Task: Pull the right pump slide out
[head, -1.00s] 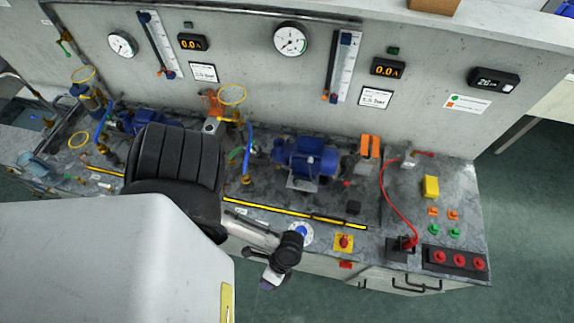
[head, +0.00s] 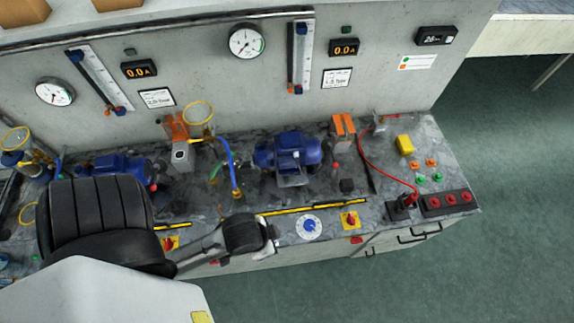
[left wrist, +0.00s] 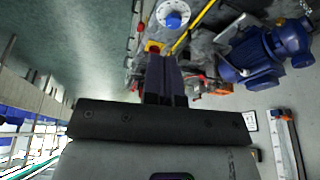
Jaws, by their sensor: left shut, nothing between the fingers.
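The right pump (head: 288,152), a blue motor unit, stands on the bench with a grey metal piece (head: 292,181) in front of it. I cannot tell which part is its slide. A blue pump also shows in the left wrist view (left wrist: 265,52), to the upper right of the fingers. My left gripper (head: 268,241) is near the bench's front edge, left of a white dial with a blue centre (head: 309,226). In the left wrist view, the left gripper (left wrist: 166,70) is shut and empty, its tips beside a yellow plate with a red knob (left wrist: 154,47). My right gripper is not in view.
A yellow-black strip (head: 320,205) runs along the bench front. Orange blocks (head: 342,131), a red cable (head: 376,171) and a red-button panel (head: 448,201) are to the right. A blue hose (head: 230,165) is left of the pump. Open floor (head: 490,190) lies to the right.

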